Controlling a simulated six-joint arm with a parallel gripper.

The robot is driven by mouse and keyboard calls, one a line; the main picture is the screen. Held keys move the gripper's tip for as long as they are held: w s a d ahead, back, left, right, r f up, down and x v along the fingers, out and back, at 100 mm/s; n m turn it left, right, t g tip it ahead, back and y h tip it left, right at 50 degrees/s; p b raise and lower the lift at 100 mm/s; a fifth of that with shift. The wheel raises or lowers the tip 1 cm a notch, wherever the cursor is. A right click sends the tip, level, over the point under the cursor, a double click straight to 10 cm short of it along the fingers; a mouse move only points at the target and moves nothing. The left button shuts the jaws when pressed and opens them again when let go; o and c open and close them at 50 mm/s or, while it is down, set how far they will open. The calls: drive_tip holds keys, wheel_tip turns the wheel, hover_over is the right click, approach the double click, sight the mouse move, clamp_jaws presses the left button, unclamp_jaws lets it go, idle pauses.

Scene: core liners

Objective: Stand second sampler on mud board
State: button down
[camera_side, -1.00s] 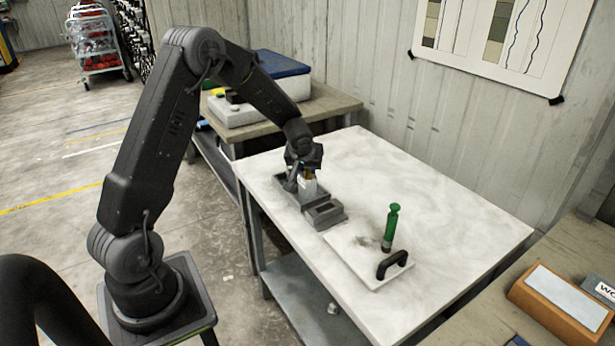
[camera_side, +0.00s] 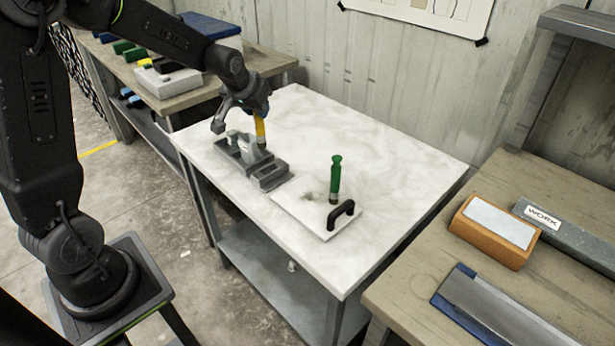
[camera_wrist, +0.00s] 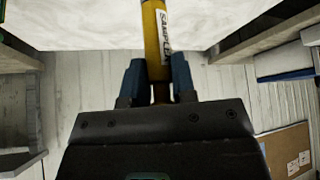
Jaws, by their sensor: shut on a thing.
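A yellow sampler (camera_side: 260,131) is held nearly upright in my gripper (camera_side: 256,106), at the grey holder (camera_side: 232,154). Whether its lower end is clear of the holder I cannot tell. In the wrist view my gripper's blue fingers (camera_wrist: 158,84) are closed around the yellow tube (camera_wrist: 152,30), whose label shows. A green sampler (camera_side: 335,180) stands upright on the white mud board (camera_side: 290,208), close to the board's black handle (camera_side: 341,214). A dark smudge marks the board left of the green sampler.
A smaller grey block (camera_side: 271,176) lies between the holder and the board. The white table (camera_side: 385,150) is clear behind and right of the board. A side bench (camera_side: 415,310) at the right carries an orange box (camera_side: 495,230). Another bench stands at the back left.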

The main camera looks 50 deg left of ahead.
drive_tip(key=s+d+m+h, duration=0.2)
drive_tip(key=s+d+m, duration=0.25)
drive_tip(key=d, duration=0.35)
drive_tip(key=w+d+f, duration=0.4)
drive_tip(key=d+f, duration=0.6)
drive_tip(key=d, duration=0.1)
drive_tip(key=shift+d+t+h, duration=0.25)
drive_tip(key=shift+t+h, duration=0.05)
drive_tip(key=shift+w+f, duration=0.1)
drive_tip(key=shift+f, duration=0.15)
drive_tip(key=c, duration=0.9)
unclamp_jaws()
drive_tip(key=shift+c, duration=0.2)
drive_tip(key=shift+r, duration=0.15)
